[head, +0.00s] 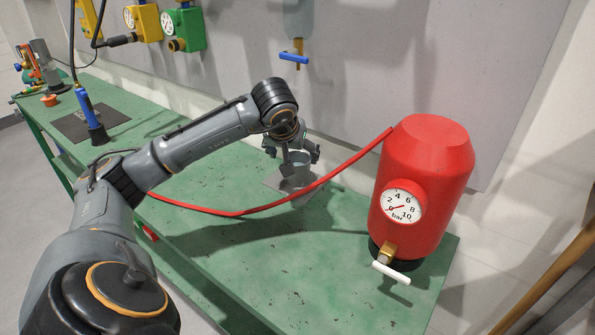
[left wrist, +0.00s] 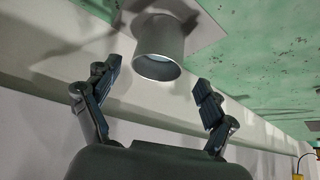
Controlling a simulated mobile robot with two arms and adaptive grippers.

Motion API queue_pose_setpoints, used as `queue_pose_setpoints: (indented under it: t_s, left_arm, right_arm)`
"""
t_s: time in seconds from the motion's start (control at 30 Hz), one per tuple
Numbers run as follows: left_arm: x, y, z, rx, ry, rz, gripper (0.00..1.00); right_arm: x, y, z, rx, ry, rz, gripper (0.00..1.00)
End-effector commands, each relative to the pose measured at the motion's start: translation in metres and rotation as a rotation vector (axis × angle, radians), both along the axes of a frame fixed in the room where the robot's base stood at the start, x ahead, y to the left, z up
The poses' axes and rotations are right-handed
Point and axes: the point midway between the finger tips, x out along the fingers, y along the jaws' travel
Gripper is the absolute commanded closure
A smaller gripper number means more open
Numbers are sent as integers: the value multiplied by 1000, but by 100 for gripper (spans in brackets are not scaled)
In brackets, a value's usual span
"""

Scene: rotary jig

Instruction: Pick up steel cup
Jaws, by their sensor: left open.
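The steel cup (head: 302,163) stands on a grey plate (head: 274,184) on the green bench, partly hidden behind my left gripper (head: 290,160). In the left wrist view the cup (left wrist: 159,48) is a plain grey cylinder with its open rim toward the camera. My left gripper (left wrist: 158,88) is open, with one finger on each side below the cup's rim in the picture. The fingers look apart from the cup and hold nothing. My right gripper is in neither view.
A red tank (head: 422,165) with a gauge and white-handled tap stands right of the cup. A red hose (head: 235,213) runs from it across the bench (head: 290,255). A blue-handled tap (head: 294,57) hangs above. A blue-handled tool (head: 90,110) stands on a dark mat at left.

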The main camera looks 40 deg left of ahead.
Motion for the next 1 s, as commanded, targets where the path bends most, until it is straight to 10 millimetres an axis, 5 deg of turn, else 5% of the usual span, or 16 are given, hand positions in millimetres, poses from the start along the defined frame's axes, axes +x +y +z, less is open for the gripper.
queue_pose_setpoints:
  t_s: [0.5,0.77,1.0]
  left_arm:
    - [27,12,-48,0,1,0,16]
    - [29,13,-51,0,0,-1,16]
    - [29,13,-51,0,0,-1,61]
  right_arm:
    - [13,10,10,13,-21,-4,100]
    - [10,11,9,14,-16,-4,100]
    - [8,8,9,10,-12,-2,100]
